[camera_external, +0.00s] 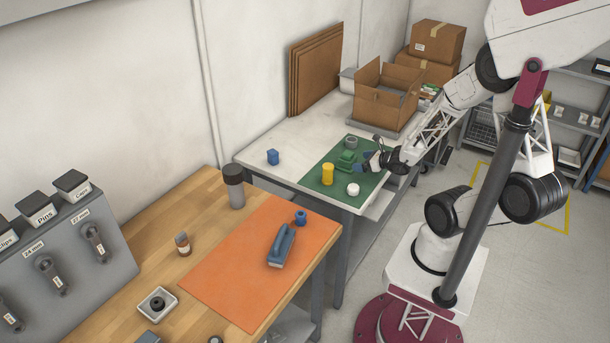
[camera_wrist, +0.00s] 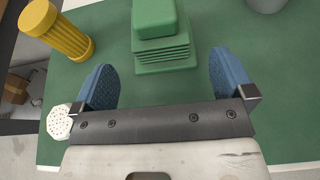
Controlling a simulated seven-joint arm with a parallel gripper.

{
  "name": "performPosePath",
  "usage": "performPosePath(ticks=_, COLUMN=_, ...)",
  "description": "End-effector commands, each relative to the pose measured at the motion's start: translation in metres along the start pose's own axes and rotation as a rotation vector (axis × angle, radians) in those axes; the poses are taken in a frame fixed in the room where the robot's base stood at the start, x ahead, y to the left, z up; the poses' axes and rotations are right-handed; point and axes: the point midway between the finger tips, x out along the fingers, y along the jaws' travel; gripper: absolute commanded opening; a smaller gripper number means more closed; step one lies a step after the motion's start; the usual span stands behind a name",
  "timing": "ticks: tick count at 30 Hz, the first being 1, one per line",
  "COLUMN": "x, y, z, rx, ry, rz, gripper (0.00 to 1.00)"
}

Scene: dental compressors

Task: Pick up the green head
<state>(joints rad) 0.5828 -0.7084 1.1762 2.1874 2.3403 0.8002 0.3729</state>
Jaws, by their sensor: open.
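The green head (camera_external: 346,159) is a ribbed green block with a smooth rounded top part. It stands on the green mat (camera_external: 316,178) on the white table. In the wrist view the green head (camera_wrist: 160,36) is at the top centre, just beyond and between the two blue finger pads. My gripper (camera_wrist: 165,75) is open and empty, with nothing between its pads. In the external view my gripper (camera_external: 368,160) is just right of the green head. I cannot tell how high it is above the mat.
A cardboard box (camera_external: 386,97) stands behind.

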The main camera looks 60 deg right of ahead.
Motion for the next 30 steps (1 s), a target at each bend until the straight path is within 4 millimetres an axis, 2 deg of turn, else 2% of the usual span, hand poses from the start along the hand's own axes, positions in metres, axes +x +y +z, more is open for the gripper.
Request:
performPosePath(ticks=15, x=0.025, y=0.000, z=-0.001, rx=-0.001, ry=0.001, rz=0.002, gripper=1.00)
performPosePath(ticks=26, x=0.027, y=0.000, z=0.000, rx=-0.001, ry=0.001, rz=0.001, gripper=1.00)
performPosePath(ticks=30, x=0.033, y=0.000, z=0.000, rx=-0.002, ry=0.000, rz=0.001, gripper=1.00)
